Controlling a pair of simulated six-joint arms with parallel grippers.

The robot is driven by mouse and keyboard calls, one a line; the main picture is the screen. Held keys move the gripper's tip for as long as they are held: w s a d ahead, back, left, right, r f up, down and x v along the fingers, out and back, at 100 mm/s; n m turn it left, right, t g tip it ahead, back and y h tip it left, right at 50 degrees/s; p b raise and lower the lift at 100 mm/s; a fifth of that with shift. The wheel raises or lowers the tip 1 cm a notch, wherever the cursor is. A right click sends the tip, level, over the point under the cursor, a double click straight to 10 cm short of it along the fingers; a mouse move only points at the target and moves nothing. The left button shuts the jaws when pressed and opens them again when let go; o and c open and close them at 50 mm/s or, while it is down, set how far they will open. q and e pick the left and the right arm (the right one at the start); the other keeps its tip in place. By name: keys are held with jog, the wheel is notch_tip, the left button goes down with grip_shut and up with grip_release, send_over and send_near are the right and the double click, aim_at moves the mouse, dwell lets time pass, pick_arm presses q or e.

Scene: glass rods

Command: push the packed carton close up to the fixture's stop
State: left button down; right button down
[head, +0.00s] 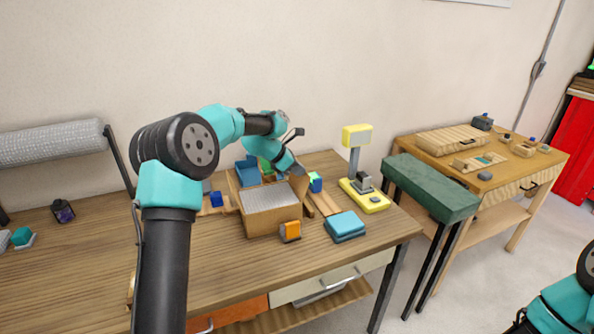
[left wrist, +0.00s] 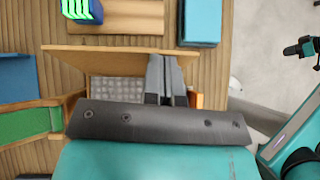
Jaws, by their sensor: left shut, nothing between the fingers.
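The brown carton (head: 262,224) stands open on the wooden table, with a grey textured packing layer (head: 268,196) inside. In the left wrist view the carton's brown flap or wall (left wrist: 105,58) crosses near my fingers, with the grey layer (left wrist: 112,88) beside them. My left gripper (head: 301,172) reaches over the carton's back right side; its fingers (left wrist: 165,62) are together and empty. Touching cannot be told. Wooden pieces (head: 323,203) show beside the carton, perhaps parts of the fixture; the stop cannot be made out. My right arm shows at lower right, its fingers not visible.
A blue-green block (head: 315,183) stands right of the carton. An orange block (head: 290,232) and a blue box (head: 345,225) lie in front. A yellow post device (head: 363,193) stands farther right. A blue bin (head: 247,170) is behind. The front left of the table is mostly clear.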

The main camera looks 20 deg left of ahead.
pick_arm(q)
jog(key=w+d, duration=0.2)
jog(key=d, duration=0.1)
jog(key=shift+w+d, duration=0.15)
jog(key=shift+w, duration=0.05)
jog(key=s+a+f+v, duration=0.1)
jog(key=f+v, duration=0.1)
jog(key=v, duration=1.1)
jog(key=shift+a, duration=0.25)
